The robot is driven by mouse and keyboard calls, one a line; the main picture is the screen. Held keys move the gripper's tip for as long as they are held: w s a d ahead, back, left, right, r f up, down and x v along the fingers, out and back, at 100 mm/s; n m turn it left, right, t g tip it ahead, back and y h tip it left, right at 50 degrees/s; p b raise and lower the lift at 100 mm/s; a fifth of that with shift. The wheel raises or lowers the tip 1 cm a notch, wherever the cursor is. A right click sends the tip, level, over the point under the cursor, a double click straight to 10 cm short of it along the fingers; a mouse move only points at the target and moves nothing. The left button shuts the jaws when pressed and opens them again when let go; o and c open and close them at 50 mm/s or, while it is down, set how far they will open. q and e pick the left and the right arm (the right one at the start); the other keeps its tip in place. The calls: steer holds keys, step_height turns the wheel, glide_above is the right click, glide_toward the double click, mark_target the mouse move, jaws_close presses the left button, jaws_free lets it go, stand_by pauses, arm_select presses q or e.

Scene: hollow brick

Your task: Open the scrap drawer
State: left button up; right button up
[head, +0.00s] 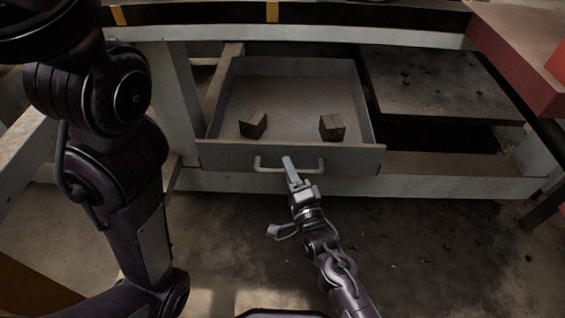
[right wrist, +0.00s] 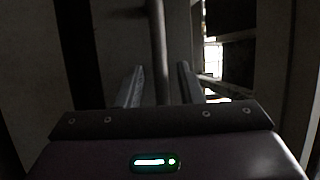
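The scrap drawer (head: 222,157) is a grey tray pulled out from under the bench, with its inside visible from above. Its bar handle (head: 262,168) runs across the front panel. My right gripper (head: 290,164) is at the middle of that handle. In the right wrist view, the handle bar (right wrist: 159,50) stands between the two fingers of the right gripper (right wrist: 160,80), with a gap on both sides. The fingers are apart. My left arm fills the left of the head view, and its gripper is out of the picture.
Two small brown blocks, one on the left (head: 253,125) and one on the right (head: 332,127), lie in the drawer. A dark shelf board (head: 440,85) is to the right of it. A red-brown block (head: 520,50) is at the upper right. The floor (head: 430,250) in front is clear.

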steer(key=shift+w, duration=0.1)
steer(key=shift+r, duration=0.1)
steer(key=shift+c, duration=0.2)
jaws_close()
steer(key=shift+s, duration=0.2)
